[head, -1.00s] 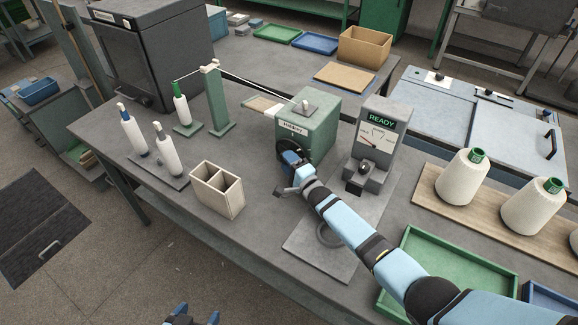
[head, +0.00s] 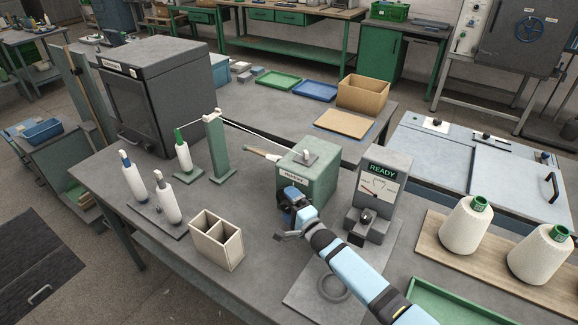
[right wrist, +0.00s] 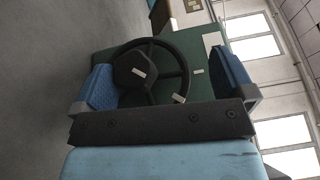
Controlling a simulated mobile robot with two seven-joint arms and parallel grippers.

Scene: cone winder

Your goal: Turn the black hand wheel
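The black hand wheel (right wrist: 152,72) shows in the right wrist view on the front of the green machine housing (right wrist: 200,50). It has a rim, spokes, a hub and a small light mark. In the head view the wheel is mostly hidden behind my right gripper, at the front of the green housing (head: 313,178). My right gripper (head: 291,203) is open. In the right wrist view its two blue-padded fingers (right wrist: 165,82) stand wide apart, one on either side of the wheel; I cannot tell whether they touch it. My left gripper is not in view.
A grey unit with a READY display (head: 380,168) stands close right of my right gripper. A cream divided box (head: 217,240) sits to the left. White cones (head: 467,226) stand on a wooden board at the right. The grey table is clear between box and housing.

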